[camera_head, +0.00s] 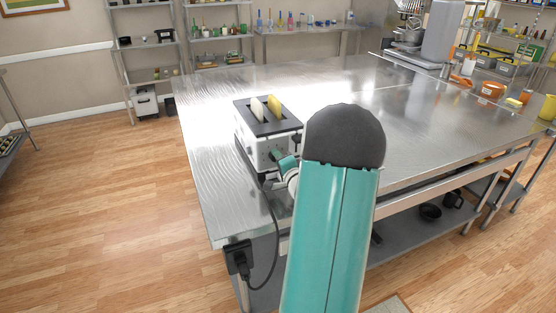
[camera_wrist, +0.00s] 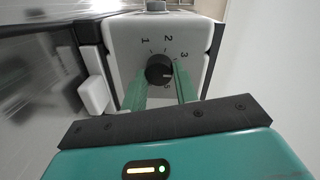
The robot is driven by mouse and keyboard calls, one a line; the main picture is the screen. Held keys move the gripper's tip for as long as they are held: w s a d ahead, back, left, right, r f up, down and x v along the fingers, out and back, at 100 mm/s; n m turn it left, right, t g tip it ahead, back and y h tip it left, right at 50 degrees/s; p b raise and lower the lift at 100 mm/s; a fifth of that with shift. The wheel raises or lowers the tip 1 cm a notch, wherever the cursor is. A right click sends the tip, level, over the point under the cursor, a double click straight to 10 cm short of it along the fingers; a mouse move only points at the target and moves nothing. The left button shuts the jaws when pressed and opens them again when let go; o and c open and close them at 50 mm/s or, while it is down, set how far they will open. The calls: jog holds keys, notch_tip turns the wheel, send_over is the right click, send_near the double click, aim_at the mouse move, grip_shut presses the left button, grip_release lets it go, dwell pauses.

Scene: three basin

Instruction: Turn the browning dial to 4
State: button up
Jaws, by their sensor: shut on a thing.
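The toaster (camera_head: 250,137) stands near the left edge of the steel table, with a pale slice and a yellow slice in its slots. Its white end panel (camera_wrist: 120,40) fills the middle of the wrist view. The black browning dial (camera_wrist: 157,70) sits there, with the numbers 1, 2, 3 and 5 showing around it. The spot between 3 and 5 is hidden by my right finger. A light mark on the dial points right, toward that hidden spot. My gripper (camera_wrist: 161,78) has its green fingers on either side of the dial, shut on it. In the head view my arm partly covers the gripper.
The steel table (camera_head: 205,180) is mostly clear behind and right of the toaster. A black cord runs from the toaster to a socket (camera_head: 238,258) on the table's front left corner. A white lever (camera_wrist: 94,95) sits left of the dial. Orange bowls (camera_head: 492,90) stand far right.

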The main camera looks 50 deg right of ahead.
jog(key=m, duration=0.4)
jog(key=shift+f, duration=0.1)
dwell(0.4)
jog(key=o, duration=1)
jog(key=shift+s, duration=0.15)
jog(key=v, duration=1.3)
jog(key=shift+s+a+f, duration=0.1)
jog(key=shift+s, duration=0.2)
